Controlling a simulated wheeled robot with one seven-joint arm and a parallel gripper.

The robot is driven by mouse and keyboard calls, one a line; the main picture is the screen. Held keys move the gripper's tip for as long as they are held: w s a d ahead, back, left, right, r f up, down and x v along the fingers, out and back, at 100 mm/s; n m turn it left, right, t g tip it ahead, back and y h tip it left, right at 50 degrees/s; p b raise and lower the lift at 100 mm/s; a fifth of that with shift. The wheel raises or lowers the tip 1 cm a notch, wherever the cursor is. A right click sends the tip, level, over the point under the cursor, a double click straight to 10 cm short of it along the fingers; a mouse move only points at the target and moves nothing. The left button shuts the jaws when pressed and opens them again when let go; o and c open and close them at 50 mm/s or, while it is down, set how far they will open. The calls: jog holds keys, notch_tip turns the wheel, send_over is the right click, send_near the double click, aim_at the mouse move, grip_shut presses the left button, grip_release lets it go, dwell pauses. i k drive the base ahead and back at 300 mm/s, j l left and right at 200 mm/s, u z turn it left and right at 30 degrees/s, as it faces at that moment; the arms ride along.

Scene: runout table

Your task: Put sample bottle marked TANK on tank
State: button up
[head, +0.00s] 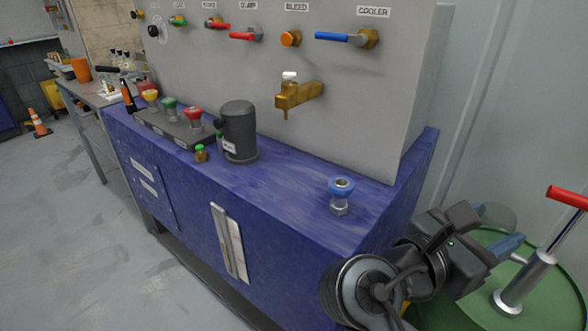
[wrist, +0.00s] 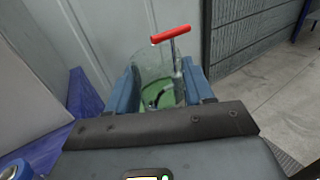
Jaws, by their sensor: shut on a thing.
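My gripper (head: 512,243) is at the right, over the green drum (head: 548,300). In the wrist view its two blue fingers (wrist: 160,88) are closed on a clear, see-through vessel (wrist: 152,66), which I take to be the sample bottle. The vessel also shows faintly behind the gripper in the head view (head: 496,214). No TANK marking is readable on it. The green drum top shows through and below the vessel in the wrist view (wrist: 158,97). I cannot tell whether the vessel touches the drum.
A hand pump (head: 520,278) with a red handle stands on the drum, close to the vessel. The blue bench (head: 275,205) carries a blue-topped fitting (head: 341,194), a dark grey cylinder (head: 239,132) and several colored knobs. A brass tap (head: 297,94) juts from the grey panel (head: 370,100).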

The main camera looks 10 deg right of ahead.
aim_at(288, 175)
jog(key=i+j, duration=1.2)
jog(key=j, duration=0.2)
